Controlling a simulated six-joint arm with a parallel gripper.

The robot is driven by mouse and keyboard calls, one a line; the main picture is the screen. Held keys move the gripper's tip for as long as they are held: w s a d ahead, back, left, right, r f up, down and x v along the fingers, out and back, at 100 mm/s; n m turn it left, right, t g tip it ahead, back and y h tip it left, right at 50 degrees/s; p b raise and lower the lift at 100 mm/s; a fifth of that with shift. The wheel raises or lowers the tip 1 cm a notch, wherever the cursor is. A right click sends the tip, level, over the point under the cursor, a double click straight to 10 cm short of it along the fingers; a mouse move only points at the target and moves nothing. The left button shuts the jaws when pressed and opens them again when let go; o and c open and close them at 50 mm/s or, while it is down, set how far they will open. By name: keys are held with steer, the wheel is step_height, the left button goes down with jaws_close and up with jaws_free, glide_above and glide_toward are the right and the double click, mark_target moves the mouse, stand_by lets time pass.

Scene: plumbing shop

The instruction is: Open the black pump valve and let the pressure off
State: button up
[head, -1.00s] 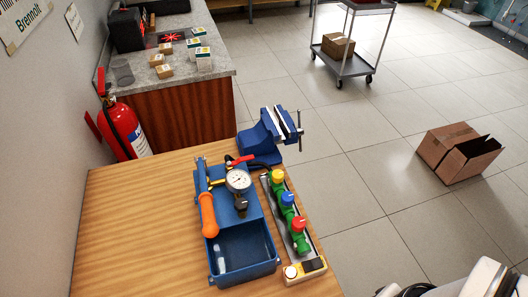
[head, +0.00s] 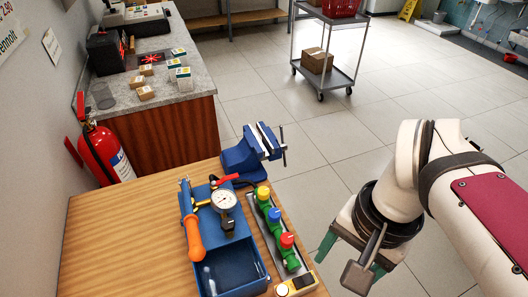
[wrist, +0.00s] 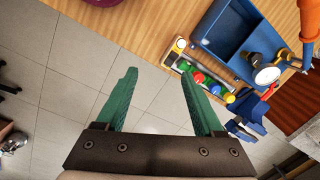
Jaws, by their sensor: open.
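The blue test pump (head: 228,262) stands on the wooden bench with an open trough, an orange handle (head: 195,238) and a round white gauge (head: 223,200). A black knob (head: 228,226), seemingly the pump valve, sits just below the gauge; whether it is open I cannot tell. A red lever (head: 224,180) is above the gauge. In the wrist view the pump (wrist: 222,36) and gauge (wrist: 267,75) are at the upper right. My gripper (wrist: 158,76) is open and empty, with green fingers. In the head view it is right of the bench, apart from the pump.
A manifold with yellow, blue and red knobs (head: 274,215) lies right of the pump. A blue vise (head: 254,150) is at the bench's far corner. The bench's left part (head: 120,245) is clear. A trolley (head: 343,78) stands on the floor beyond.

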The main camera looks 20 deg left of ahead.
steer(key=w+a+r+n, duration=0.2)
steer(key=w+a, duration=0.3)
steer(key=a, duration=0.3)
steer(key=n+h, duration=0.1)
steer(key=n, duration=0.1)
glide_toward(227, 223)
steer(key=shift+t, duration=0.3)
steer(key=f, duration=0.7)
steer(key=shift+s+f, duration=0.2)
steer(key=shift+f, duration=0.6)
steer(key=shift+c, duration=0.2)
jaws_close()
